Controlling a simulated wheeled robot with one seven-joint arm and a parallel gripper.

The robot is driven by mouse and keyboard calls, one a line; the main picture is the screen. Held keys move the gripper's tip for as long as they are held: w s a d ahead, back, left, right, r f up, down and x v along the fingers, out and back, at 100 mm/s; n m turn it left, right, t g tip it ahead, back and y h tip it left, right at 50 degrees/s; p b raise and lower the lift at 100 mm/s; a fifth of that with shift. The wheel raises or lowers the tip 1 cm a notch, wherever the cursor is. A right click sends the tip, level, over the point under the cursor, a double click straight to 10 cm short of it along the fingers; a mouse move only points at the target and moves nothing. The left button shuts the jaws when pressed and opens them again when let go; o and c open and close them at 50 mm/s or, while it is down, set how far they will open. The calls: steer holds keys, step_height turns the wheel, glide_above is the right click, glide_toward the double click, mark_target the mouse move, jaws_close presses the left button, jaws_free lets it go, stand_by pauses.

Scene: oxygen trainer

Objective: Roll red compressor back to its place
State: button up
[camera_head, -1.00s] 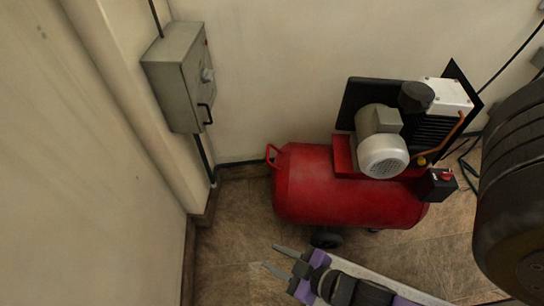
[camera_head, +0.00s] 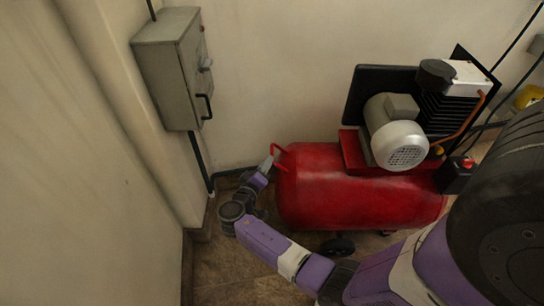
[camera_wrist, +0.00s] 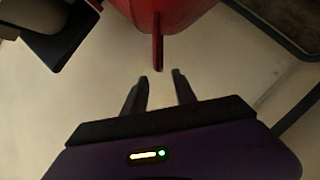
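The red compressor (camera_head: 345,195) stands on the floor along the back wall, with a grey motor (camera_head: 393,135) on top and a wheel under the tank. Its red handle (camera_head: 279,160) sticks out at the tank's left end. My gripper (camera_head: 272,158) is at this handle in the head view. In the wrist view my gripper (camera_wrist: 161,77) is open, its two fingers apart with nothing between them. The handle (camera_wrist: 158,45) hangs just ahead of the fingertips, roughly in line with the gap. The red tank (camera_wrist: 165,12) is at the top of that view.
A grey electrical box (camera_head: 172,80) with a black handle is on the wall at left, its conduit running down to the floor. The left wall is close to my arm. Some brown floor (camera_head: 215,265) is clear at lower left.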

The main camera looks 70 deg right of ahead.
mark_target(272, 151)
steer(key=b+x, duration=0.1)
steer(key=x, duration=0.7)
steer(key=shift+r, duration=0.15)
steer(key=shift+a, duration=0.1)
jaws_close()
stand_by(1.1)
